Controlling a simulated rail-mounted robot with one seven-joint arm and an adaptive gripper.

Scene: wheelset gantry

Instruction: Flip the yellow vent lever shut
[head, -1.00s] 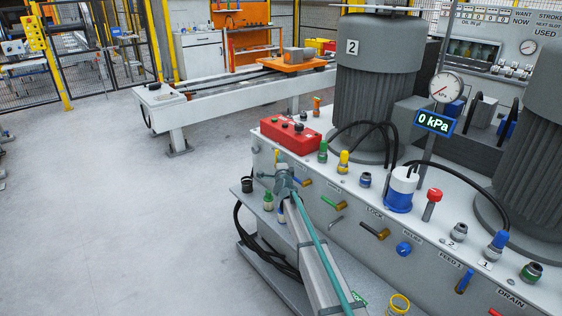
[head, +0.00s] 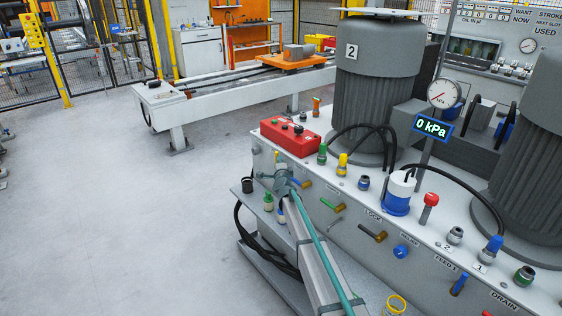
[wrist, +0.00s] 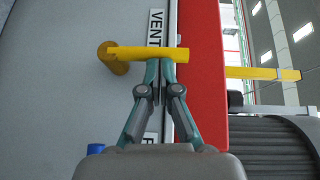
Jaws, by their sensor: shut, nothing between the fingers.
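The yellow vent lever (wrist: 150,54) lies across the wrist view, its pivot at the left and its free end over the red box edge. It passes partly over the VENT label. In the head view it shows as a small upright yellow handle (head: 277,157) at the panel's far end. My gripper (wrist: 160,64) is shut and empty. Its fingertips are right at the lever's side, near its free end; I cannot tell whether they touch. In the head view my gripper (head: 283,177) is just in front of the panel, partly hiding that area.
A red control box (head: 290,136) sits on the cabinet top above the lever. The gauge display reads 0 kPa.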

